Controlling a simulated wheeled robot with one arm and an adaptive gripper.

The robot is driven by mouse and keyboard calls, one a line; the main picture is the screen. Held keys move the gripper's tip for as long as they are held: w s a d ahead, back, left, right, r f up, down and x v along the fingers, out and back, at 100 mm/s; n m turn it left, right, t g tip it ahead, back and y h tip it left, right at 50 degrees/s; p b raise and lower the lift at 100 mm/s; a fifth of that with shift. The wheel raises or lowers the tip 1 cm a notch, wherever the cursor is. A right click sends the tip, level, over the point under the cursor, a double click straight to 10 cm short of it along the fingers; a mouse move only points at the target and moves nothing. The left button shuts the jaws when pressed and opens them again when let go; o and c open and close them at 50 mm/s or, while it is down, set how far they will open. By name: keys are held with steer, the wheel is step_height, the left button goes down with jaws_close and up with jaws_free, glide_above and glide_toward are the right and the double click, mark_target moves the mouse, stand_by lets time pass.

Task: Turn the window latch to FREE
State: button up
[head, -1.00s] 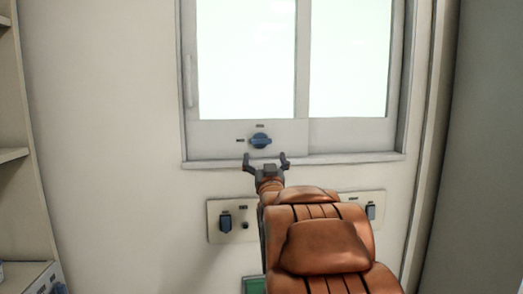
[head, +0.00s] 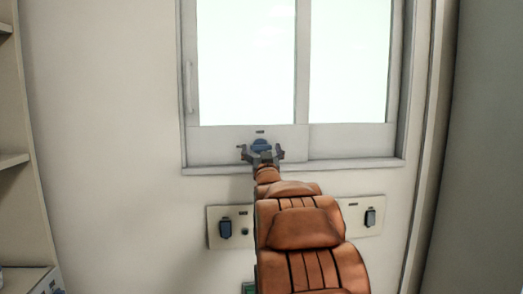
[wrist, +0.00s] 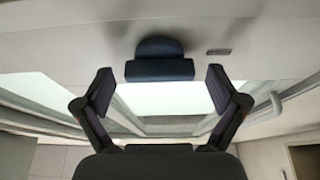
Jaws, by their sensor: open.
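The window latch (head: 262,144) is a blue knob on the pale lower rail of the window (head: 245,60). A small dark label (head: 260,131) sits just above it. My gripper (head: 262,154) is open right in front of the latch and hides its lower part in the head view. In the wrist view the latch (wrist: 160,62) shows as a dark blue bar with a rounded part above it. It lies between the two spread fingers of my gripper (wrist: 160,90), with gaps on both sides. I cannot tell how deep the fingers reach.
A window handle (head: 188,88) is on the left frame. Shelves (head: 14,160) stand at far left. The wall between is clear.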

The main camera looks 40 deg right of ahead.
steer(key=c, duration=1.1)
steer(key=shift+f, duration=0.1)
steer(key=shift+c, duration=0.2)
steer(key=shift+m, duration=0.4)
steer(key=m+g+b, duration=0.1)
steer(key=m, duration=0.1)
steer(key=m+h, duration=0.1)
steer(key=shift+w+a+f+m+g+h+b, duration=0.1)
steer(key=shift+f+m+g+h+b, duration=0.05)
steer(key=shift+m+g+h+b, duration=0.2)
steer(key=m+g, duration=0.1)
steer(key=m, duration=0.2)
steer(key=m+g+h+p, duration=0.1)
steer(key=m+g, duration=0.1)
steer(key=m, duration=0.1)
steer(key=shift+w+a+r+m, duration=0.1)
steer(key=shift+r+m, duration=0.1)
steer(key=shift+m, duration=0.05)
steer(key=m+g+p, duration=0.1)
steer(key=m+p, duration=0.1)
steer(key=m, duration=0.1)
steer(key=m+g+p, duration=0.2)
steer(key=m, duration=0.2)
steer(key=shift+r, duration=0.15)
steer(key=shift+m+g+y+p, duration=0.2)
steer(key=shift+m+g+p, duration=0.3)
steer(key=shift+m, duration=0.6)
steer(key=shift+m+g+y+p, duration=0.15)
steer(key=shift+m+p, duration=0.5)
steer(key=shift+m, duration=0.45)
